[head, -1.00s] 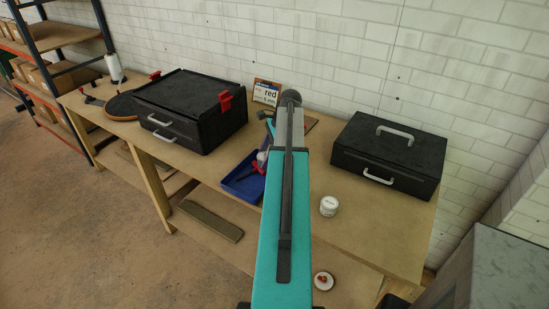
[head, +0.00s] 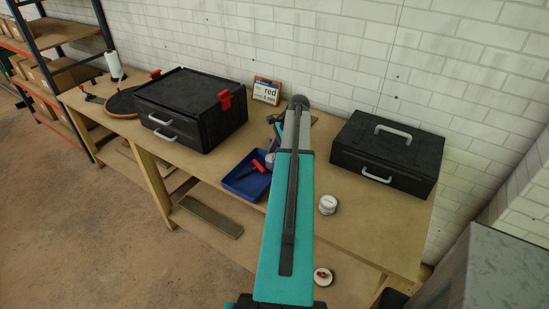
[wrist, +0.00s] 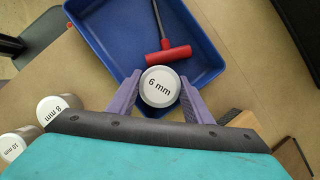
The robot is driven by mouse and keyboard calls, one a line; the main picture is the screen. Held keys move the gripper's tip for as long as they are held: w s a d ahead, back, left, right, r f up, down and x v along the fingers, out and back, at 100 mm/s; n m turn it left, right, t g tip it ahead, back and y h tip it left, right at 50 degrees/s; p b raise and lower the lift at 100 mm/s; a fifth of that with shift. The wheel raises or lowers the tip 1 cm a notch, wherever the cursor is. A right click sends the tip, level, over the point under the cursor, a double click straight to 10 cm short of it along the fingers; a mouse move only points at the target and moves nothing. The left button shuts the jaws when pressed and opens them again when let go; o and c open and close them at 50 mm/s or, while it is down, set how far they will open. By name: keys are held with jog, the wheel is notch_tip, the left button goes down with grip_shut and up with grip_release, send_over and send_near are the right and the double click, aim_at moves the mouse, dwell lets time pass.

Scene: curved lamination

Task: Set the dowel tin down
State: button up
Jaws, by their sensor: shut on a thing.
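The dowel tin (wrist: 160,87) is a round white tin marked "6 mm" on its lid, seen from above in the wrist view. My gripper (wrist: 160,95) has its purple fingers shut on both sides of it. The tin is over the near edge of a blue tray (wrist: 97,48); I cannot tell whether it touches anything below. In the head view the tray (head: 235,187) lies on the bench, and my arm hides most of the gripper. A red T-handled tool (wrist: 168,55) lies in the tray.
White tins marked "8 mm" (wrist: 59,109) and "10 mm" (wrist: 13,147) stand at lower left in the wrist view. Black cases (head: 190,112) and (head: 388,158) stand on the bench (head: 365,232). A card (head: 266,91) reads "red".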

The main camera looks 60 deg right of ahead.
jog(key=shift+f, duration=0.65)
jog(key=shift+f, duration=0.15)
jog(key=o, duration=0.9)
jog(key=b+v, duration=0.3)
jog(key=v, duration=0.9)
jog(key=shift+r+b, duration=0.2)
jog(key=shift+b, duration=0.2)
